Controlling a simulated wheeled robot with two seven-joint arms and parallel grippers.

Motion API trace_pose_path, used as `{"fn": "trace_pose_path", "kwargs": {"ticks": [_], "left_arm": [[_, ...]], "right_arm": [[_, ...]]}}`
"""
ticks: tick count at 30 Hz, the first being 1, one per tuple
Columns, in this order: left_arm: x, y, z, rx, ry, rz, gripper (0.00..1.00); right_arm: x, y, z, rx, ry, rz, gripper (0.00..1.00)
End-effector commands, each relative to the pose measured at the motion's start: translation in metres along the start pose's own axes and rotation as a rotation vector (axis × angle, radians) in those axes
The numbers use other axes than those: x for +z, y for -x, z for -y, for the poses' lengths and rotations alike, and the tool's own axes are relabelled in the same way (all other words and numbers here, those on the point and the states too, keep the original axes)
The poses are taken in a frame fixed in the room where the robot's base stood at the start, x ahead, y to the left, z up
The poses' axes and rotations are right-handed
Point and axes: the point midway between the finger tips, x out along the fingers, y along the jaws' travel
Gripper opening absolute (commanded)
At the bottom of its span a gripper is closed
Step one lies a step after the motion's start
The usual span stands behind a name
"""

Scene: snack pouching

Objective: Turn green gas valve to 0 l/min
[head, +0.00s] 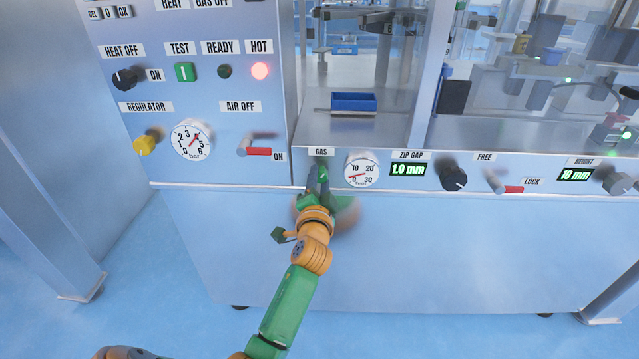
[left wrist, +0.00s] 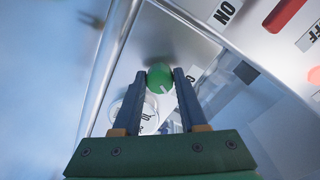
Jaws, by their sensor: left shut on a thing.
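The green gas valve (head: 323,172) is a small round knob under the GAS label on the front panel. My left gripper (head: 318,184) reaches up to it and partly hides it. In the left wrist view the green knob (left wrist: 159,74) sits between the two fingertips of the left gripper (left wrist: 160,80), which is shut on it. A white mark shows on the knob's face. The round gas gauge (head: 361,169), marked 0 to 30, is just right of the valve. Its red needle lies nearly level across the lower dial; I cannot read it exactly. My right gripper is not in view.
The AIR OFF lever with its red plate (head: 258,151) is on the panel to the left. The regulator gauge (head: 192,139) and yellow knob (head: 148,142) are further left. A black ZIP GAP knob (head: 453,177) is to the right. A metal rail (head: 225,187) runs below the controls.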

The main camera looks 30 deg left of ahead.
Motion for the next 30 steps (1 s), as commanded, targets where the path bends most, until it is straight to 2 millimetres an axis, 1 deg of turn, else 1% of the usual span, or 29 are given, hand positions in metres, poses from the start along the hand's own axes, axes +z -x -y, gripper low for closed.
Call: {"fn": "trace_pose_path", "kwargs": {"ticks": [1, 9, 15, 21, 30], "left_arm": [[0.0027, 0.0004, -0.0047, 0.008, 0.045, 0.005, 0.0], [0.0027, 0.0004, -0.0051, 0.008, 0.269, 0.001, 0.0], [0.0026, 0.0003, -0.0048, 0.007, 0.393, -0.001, 0.0], [0.0024, 0.0003, -0.0049, 0.008, 0.472, -0.003, 0.0], [0.0027, 0.0003, -0.0049, 0.008, 0.517, -0.002, 0.0]], "right_arm": [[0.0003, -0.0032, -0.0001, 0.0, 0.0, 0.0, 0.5], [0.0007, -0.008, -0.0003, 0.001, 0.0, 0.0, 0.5], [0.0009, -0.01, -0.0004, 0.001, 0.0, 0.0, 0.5], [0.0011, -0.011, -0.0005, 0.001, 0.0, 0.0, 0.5], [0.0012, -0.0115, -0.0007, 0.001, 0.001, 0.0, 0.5]]}}
